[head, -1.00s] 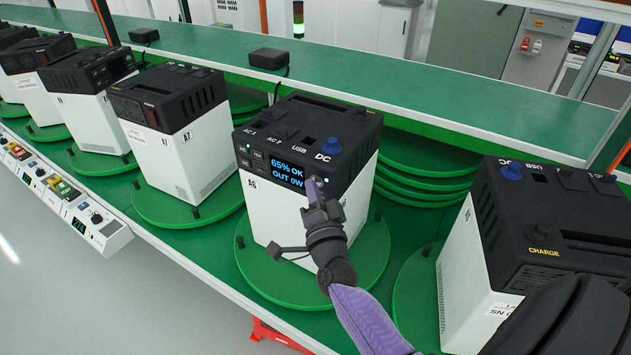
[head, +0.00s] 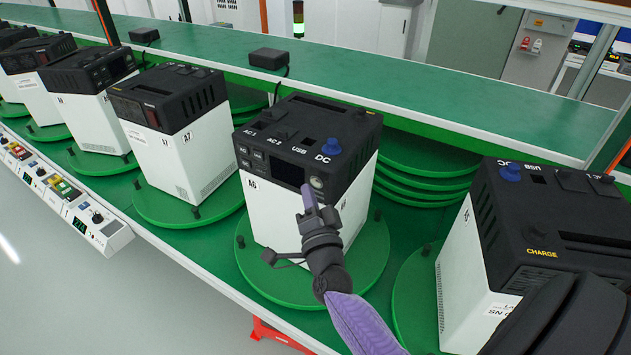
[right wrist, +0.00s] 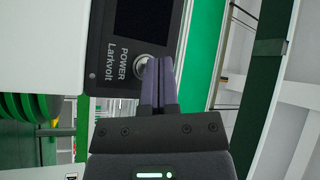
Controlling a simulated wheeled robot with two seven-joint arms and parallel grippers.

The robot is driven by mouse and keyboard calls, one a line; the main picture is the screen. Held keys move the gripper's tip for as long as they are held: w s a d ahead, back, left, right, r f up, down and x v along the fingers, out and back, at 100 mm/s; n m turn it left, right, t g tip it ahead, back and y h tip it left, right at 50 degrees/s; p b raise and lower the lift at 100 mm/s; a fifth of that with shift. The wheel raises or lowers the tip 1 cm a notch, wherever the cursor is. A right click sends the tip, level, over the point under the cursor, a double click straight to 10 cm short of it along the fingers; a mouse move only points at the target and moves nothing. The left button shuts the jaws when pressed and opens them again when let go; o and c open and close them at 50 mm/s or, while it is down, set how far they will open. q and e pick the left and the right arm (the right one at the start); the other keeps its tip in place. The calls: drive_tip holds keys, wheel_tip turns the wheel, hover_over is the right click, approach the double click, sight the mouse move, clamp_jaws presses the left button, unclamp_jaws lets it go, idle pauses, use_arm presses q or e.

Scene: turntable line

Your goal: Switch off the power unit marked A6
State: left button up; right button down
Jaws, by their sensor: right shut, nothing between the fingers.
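The power unit marked A6 (head: 290,165) is a white box with a black top, standing on a green round turntable (head: 372,268). Its small screen (head: 287,171) is dark. Its round power button (head: 317,183) is at the right of the front panel and shows unlit; in the right wrist view the button (right wrist: 141,64) sits beside the word POWER. My right gripper (head: 309,195) is shut and empty, with its fingertips just in front of or at the button; I cannot tell whether they touch. My left gripper is not in view.
Unit A7 (head: 165,150) stands to the left on its own turntable, with more units beyond. Another unit (head: 465,275) marked CHARGE stands close at the right. A control strip (head: 100,235) runs along the front left edge. A green shelf (head: 400,85) lies behind.

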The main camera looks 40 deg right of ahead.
drive_tip(key=a, duration=0.1)
drive_tip(key=s+a+p, duration=0.1)
drive_tip(key=a, duration=0.1)
drive_tip(key=s+a, duration=0.1)
drive_tip(key=shift+a, duration=0.35)
idle(0.6)
drive_tip(key=s+a+f+n+g+y+b, duration=0.3)
drive_tip(key=s+f+n, duration=0.1)
drive_tip(key=f, duration=0.8)
drive_tip(key=s+a+f+n+g+y+b, duration=0.2)
drive_tip(key=s+f+n+g+y+b, duration=0.15)
drive_tip(key=f, duration=0.75)
drive_tip(key=s+a+f+n+g+y+b, duration=0.25)
drive_tip(key=s+f+n, duration=0.2)
drive_tip(key=f, duration=0.75)
drive_tip(key=s+d+f+n+g+b, duration=0.1)
drive_tip(key=s+f+n+g+b, duration=0.1)
drive_tip(key=s+f, duration=0.3)
drive_tip(key=s+f+n+g+b, duration=0.2)
drive_tip(key=s+f+g, duration=0.2)
drive_tip(key=s, duration=0.7)
drive_tip(key=s+d+f+n+g+h+b, duration=0.1)
drive_tip(key=s+f+n+g+b, duration=0.1)
drive_tip(key=s+f, duration=0.6)
drive_tip(key=shift+s+d+f+n+g, duration=0.3)
drive_tip(key=shift+s+n+g, duration=0.2)
drive_tip(key=shift+g, duration=0.2)
